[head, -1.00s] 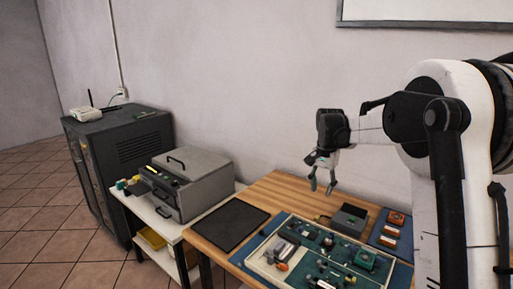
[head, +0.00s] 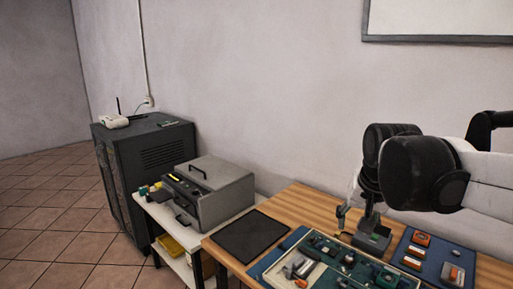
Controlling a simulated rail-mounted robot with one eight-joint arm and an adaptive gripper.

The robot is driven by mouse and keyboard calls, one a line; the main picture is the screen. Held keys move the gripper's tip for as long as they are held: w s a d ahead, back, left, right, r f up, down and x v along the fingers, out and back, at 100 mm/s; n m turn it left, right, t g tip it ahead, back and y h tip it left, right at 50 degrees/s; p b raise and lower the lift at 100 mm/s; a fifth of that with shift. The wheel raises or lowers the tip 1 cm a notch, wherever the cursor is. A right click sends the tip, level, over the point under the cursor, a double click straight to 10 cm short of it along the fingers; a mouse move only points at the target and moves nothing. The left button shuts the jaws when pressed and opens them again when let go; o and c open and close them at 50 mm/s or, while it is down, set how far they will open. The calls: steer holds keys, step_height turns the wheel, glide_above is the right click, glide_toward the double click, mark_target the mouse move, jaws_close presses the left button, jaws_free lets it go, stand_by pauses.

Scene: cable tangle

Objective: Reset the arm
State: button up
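My gripper (head: 354,218) hangs above the workbench in the head view, near the grey open box at the back of the bench. Its fingers point down and stand apart, with nothing seen between them. My dark wrist and white arm reach in from the right and hide part of the gripper's upper side.
The wooden bench (head: 299,204) carries a dark mat (head: 250,236), a tray of parts (head: 318,262), the grey box (head: 374,241) and a blue mat with orange parts (head: 437,247). A grey machine (head: 222,195) and black cabinet (head: 150,155) stand left. Air above the bench's left is clear.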

steer(key=s+a+f+n+t, duration=0.1)
steer(key=s+f, duration=0.2)
steer(key=s, duration=0.4)
steer(key=s+a+f+n+t, duration=0.1)
steer(key=s+f+n, duration=0.1)
steer(key=s, duration=0.6)
steer(key=shift+a+f+t, duration=0.2)
steer(key=shift+f+t, duration=0.2)
steer(key=shift+f, duration=0.1)
steer(key=shift+r+n, duration=0.1)
steer(key=shift+n, duration=0.2)
stand_by(0.5)
